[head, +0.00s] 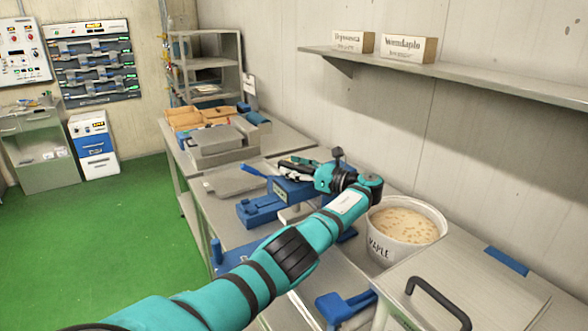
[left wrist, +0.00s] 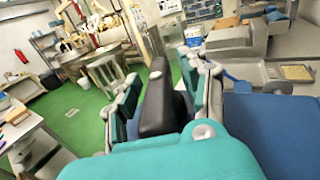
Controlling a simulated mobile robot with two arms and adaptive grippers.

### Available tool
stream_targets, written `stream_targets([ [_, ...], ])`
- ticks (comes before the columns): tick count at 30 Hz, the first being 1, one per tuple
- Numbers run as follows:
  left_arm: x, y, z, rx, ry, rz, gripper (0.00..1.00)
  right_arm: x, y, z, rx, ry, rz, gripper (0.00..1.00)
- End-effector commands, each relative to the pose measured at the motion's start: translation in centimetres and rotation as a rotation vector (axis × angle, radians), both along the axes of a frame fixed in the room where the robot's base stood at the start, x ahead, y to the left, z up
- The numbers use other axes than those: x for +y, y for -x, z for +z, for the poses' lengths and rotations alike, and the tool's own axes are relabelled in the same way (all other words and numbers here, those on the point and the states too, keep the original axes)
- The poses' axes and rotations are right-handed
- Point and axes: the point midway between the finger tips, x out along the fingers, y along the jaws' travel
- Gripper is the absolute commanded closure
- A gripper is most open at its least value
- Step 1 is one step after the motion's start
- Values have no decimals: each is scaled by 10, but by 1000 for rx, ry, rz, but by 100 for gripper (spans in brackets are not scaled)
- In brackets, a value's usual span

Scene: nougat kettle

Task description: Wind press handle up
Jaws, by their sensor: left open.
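The blue press (head: 290,190) stands on the bench in the head view, partly hidden behind my left arm. A blue surface, likely its body, fills the lower right of the left wrist view (left wrist: 275,135). My left gripper (head: 295,169) is open at the press, with its fingers partly hidden. In the left wrist view, a black upright bar (left wrist: 158,105), which looks like the press handle, stands between the teal finger pads of the gripper (left wrist: 160,90). I cannot tell whether the pads touch it. My right gripper is in neither view.
A white pot marked MAPLE (head: 378,248), full of pale nougat, stands right of my wrist. A grey lid with a black handle (head: 440,300) is nearer. Trays and boxes (head: 215,140) lie further along the bench. A wall shelf (head: 450,75) runs above. The green floor (head: 130,240) is clear.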

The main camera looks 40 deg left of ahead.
Motion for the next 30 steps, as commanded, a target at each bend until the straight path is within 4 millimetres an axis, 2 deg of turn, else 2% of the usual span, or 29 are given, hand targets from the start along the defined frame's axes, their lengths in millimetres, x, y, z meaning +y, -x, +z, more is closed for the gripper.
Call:
stream_targets([
  [5,-12,-3,0,0,1,-2,56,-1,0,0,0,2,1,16],
  [12,-53,-11,0,0,1,-3,56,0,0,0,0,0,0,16],
  [16,-67,-14,0,2,1,-1,56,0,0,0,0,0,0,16],
  [21,-74,-15,0,-1,0,1,56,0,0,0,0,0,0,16],
  [30,-73,-15,2,0,0,1,56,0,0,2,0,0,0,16],
])
